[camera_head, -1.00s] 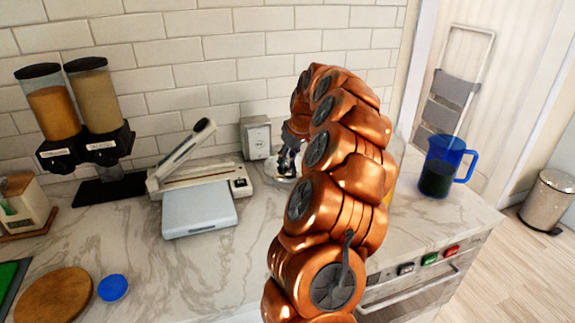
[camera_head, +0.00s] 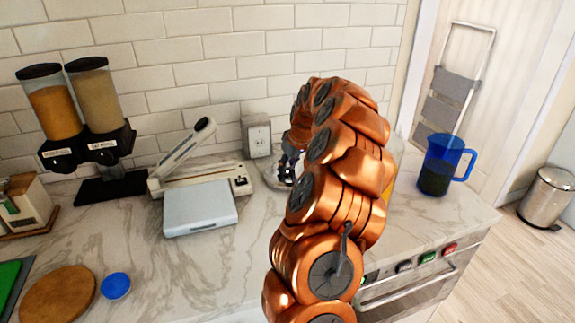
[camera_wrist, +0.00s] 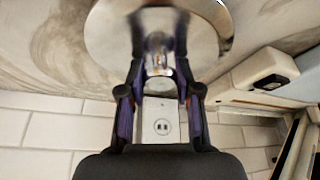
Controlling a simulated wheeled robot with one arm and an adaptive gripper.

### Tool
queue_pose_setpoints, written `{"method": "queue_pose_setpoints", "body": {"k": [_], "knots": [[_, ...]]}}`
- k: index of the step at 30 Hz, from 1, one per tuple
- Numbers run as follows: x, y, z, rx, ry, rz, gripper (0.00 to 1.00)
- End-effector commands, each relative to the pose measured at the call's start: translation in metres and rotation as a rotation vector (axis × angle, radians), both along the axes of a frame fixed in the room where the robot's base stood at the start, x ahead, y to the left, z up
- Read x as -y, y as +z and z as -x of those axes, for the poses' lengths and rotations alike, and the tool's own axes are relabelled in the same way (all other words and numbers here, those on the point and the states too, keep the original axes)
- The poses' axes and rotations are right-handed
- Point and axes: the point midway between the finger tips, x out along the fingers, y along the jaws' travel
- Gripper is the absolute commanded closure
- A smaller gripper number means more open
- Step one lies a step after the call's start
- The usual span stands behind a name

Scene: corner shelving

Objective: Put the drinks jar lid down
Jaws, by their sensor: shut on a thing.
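The drinks jar lid is a round, shiny metal disc (camera_wrist: 108,38) with a small knob, filling the top of the wrist view. My gripper (camera_wrist: 158,65) is shut on the knob, one dark finger on each side. In the head view my gripper (camera_head: 289,166) is at the back of the counter, partly hidden by my copper arm. A pale edge of the lid (camera_head: 273,176) shows beside it, low over the marble counter. I cannot tell whether the lid touches the counter. A yellowish clear edge, possibly the jar (camera_head: 390,190), shows behind my arm, mostly hidden.
A wall socket box (camera_head: 257,137) stands just behind the lid. A white sealer-like device (camera_head: 205,183) and a pale flat box (camera_head: 199,209) lie to the left. A blue pitcher (camera_head: 442,165) stands at the right end. Marble (camera_head: 210,265) in front is clear.

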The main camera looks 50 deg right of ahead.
Motion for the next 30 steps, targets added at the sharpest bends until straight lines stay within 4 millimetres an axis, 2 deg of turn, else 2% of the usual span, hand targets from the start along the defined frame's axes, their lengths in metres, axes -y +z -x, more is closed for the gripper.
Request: {"method": "queue_pose_setpoints", "body": {"k": [1, 8, 21, 30], "knots": [[0.000, -0.001, 0.000, 0.000, 0.000, 0.000, 0.65], [0.000, -0.001, 0.000, 0.000, 0.000, 0.000, 0.42], [0.000, 0.006, 0.002, 0.001, 0.000, 0.001, 0.42], [-0.002, 0.054, 0.021, 0.003, 0.000, 0.003, 0.42]]}}
